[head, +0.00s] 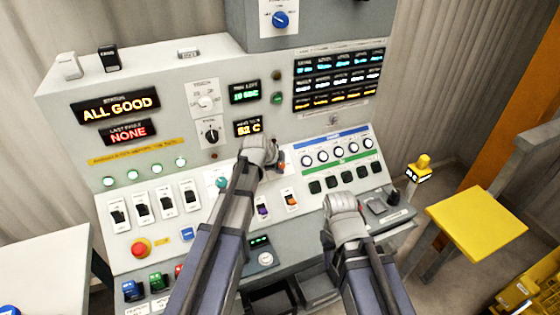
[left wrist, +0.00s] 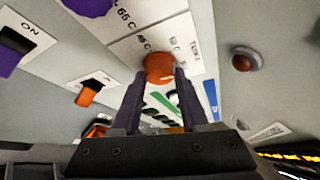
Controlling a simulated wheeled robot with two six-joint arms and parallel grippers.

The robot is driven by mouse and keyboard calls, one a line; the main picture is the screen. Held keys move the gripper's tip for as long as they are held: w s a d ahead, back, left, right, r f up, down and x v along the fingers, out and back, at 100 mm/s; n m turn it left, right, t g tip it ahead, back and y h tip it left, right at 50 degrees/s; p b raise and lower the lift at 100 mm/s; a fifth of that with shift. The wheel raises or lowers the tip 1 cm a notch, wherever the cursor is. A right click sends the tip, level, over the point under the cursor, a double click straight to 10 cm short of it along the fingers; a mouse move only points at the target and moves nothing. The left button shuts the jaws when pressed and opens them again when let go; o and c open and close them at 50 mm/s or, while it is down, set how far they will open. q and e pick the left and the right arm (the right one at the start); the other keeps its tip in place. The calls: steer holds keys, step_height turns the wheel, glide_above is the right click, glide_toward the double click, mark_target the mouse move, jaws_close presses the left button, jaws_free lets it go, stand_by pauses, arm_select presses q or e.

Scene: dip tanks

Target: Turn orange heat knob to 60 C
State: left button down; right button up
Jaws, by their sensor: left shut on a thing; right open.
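The orange heat knob (left wrist: 159,67) sits between the fingertips of my left gripper (left wrist: 160,82) in the left wrist view. My left gripper is shut on it. Scale marks surround the knob on a white plate; one reads 65 C. In the head view my left gripper (head: 268,157) covers most of the knob, and only a bit of orange shows beside it. A small display (head: 248,127) just above reads 62 C in yellow. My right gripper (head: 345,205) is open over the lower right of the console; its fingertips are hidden.
An orange switch (head: 291,200) and a purple switch (head: 263,211) lie below the knob. A row of round dials (head: 337,151) is to the right. A red emergency button (head: 140,248) is at the lower left. A yellow-topped stand (head: 478,217) is off to the right.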

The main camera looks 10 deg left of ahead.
arm_select(q)
steer(key=shift+w+m+g+p, duration=0.1)
steer(key=shift+m+g+p, duration=0.95)
steer(key=shift+m, duration=1.05)
steer(key=shift+c, duration=2.1)
jaws_free()
steer(key=p+v, duration=0.7)
steer(key=v, duration=0.1)
steer(key=shift+w+d, duration=0.1)
steer(key=shift+w, duration=0.05)
